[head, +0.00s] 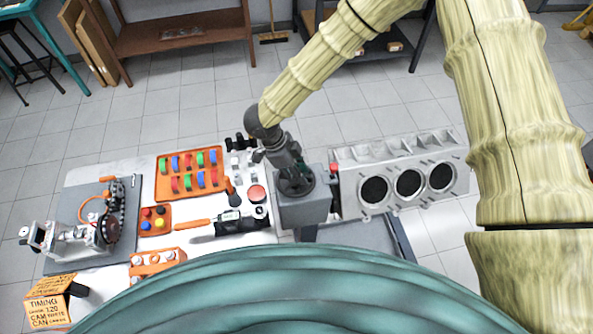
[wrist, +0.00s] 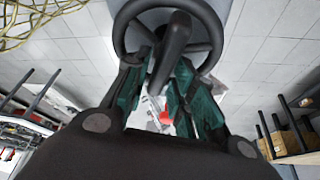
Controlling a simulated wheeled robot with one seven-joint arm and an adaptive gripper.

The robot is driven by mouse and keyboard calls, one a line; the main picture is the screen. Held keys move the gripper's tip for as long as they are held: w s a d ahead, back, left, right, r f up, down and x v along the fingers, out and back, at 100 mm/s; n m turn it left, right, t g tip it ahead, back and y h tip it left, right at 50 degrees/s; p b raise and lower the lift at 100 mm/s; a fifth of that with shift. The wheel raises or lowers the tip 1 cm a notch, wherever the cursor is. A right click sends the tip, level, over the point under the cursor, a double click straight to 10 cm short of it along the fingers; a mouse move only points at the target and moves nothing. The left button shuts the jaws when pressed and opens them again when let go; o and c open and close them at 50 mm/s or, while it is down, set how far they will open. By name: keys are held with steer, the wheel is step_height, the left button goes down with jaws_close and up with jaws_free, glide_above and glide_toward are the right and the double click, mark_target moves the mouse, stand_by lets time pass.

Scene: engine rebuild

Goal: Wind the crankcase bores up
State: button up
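The grey crankcase (head: 349,188) is on the right in the head view, with three dark round bores on the face turned toward me. It is mounted beside a grey gearbox housing (head: 303,212). A dark handwheel (head: 297,182) lies on top of the housing; it also fills the upper wrist view (wrist: 122,38). Its dark crank handle (wrist: 168,55) stands up from the rim between my green fingers. My gripper (wrist: 163,72) is at the handle, with a finger against each side. In the head view the wrist hides part of the wheel.
A white workbench (head: 290,238) on the left carries an orange tray (head: 163,188) of coloured bearing shells, a red button (head: 257,193), tools and a small engine assembly (head: 75,240). A grey tray (head: 395,225) lies below the crankcase. Open tiled floor lies behind.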

steer(key=shift+o, duration=0.3)
steer(key=shift+r, duration=0.1)
steer(key=v, duration=1.2)
